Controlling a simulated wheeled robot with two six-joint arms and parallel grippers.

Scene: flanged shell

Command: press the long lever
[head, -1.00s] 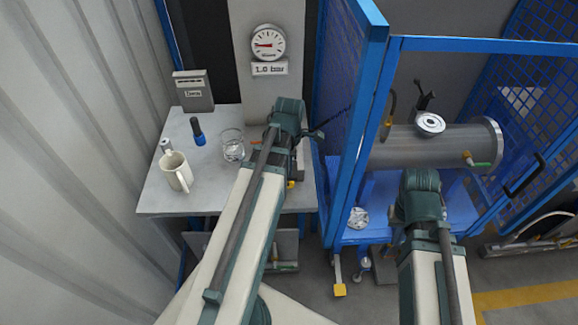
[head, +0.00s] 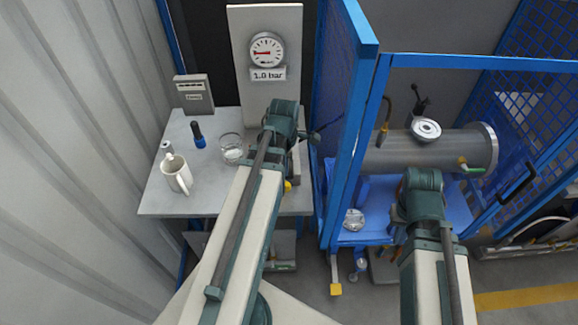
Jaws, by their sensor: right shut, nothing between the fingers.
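I cannot tell for certain which part is the long lever. A yellow-ended lever (head: 335,288) hangs low at the front of the blue bench, left of my right arm. A dark upright handle (head: 421,106) stands on the grey cylinder (head: 400,153) in the blue cage. My right gripper (head: 398,236) shows only in small part beside my right forearm, below the cylinder; it is shut and empty. It appears apart from both levers.
The white table (head: 160,200) holds a mug (head: 176,175), a glass (head: 232,149) and a dark blue-capped object (head: 198,135). A gauge (head: 267,50) reads over a 1.0 bar label. Blue cage posts (head: 345,150) stand between my arms. A silvery part (head: 354,219) lies on the blue bench.

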